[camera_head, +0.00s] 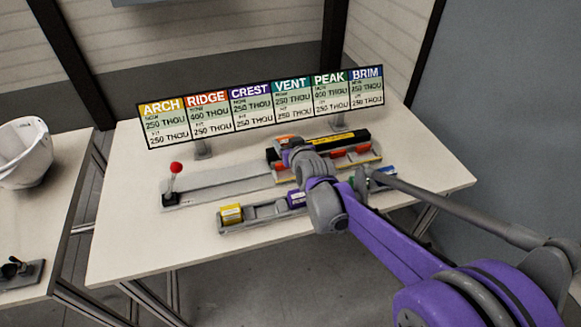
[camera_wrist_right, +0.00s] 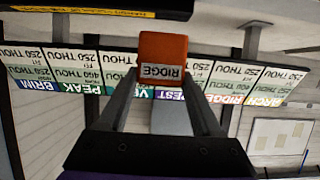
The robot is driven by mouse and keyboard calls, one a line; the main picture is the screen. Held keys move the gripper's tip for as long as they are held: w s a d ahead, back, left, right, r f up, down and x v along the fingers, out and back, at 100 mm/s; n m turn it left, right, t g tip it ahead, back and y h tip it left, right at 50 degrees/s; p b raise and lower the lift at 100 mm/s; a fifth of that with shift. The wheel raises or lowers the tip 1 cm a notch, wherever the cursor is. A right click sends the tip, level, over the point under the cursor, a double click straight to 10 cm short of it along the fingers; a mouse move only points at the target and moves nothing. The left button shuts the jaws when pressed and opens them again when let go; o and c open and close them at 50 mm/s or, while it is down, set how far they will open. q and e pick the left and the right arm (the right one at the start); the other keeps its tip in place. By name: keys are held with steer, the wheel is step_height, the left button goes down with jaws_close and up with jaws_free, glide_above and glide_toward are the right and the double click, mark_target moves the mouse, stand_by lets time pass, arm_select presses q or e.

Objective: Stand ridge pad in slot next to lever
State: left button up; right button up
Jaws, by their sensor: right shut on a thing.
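The ridge pad, an orange block with an upside-down RIDGE label, shows large in the right wrist view (camera_wrist_right: 161,52). My right gripper (camera_wrist_right: 160,85) is shut on it. In the head view, this gripper (camera_head: 287,146) is over the near-left end of the black-topped fixture; an orange patch of the pad (camera_head: 283,139) shows there. The lever (camera_head: 175,182), with a red ball knob, stands at the left end of a long grey track (camera_head: 225,184). I cannot make out the slot beside the lever. My left gripper is out of view.
A front rack (camera_head: 262,212) holds a yellow pad (camera_head: 231,213) and a purple pad (camera_head: 297,199); my arm hides part of it. The fixture's black bar (camera_head: 335,141) has red-orange parts below. A sign board (camera_head: 265,105) stands behind. The table's left side is clear.

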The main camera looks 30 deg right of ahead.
steer(key=shift+s+a+f+b, duration=0.1)
steer(key=shift+f+b, duration=0.35)
steer(key=shift+f, duration=1.8)
steer(key=shift+s+a+f+b, duration=0.1)
steer(key=shift+f+b, duration=0.3)
steer(key=shift+f, duration=1.85)
steer(key=shift+f, duration=0.15)
steer(key=o, duration=1.3)
steer(key=shift+o, duration=0.2)
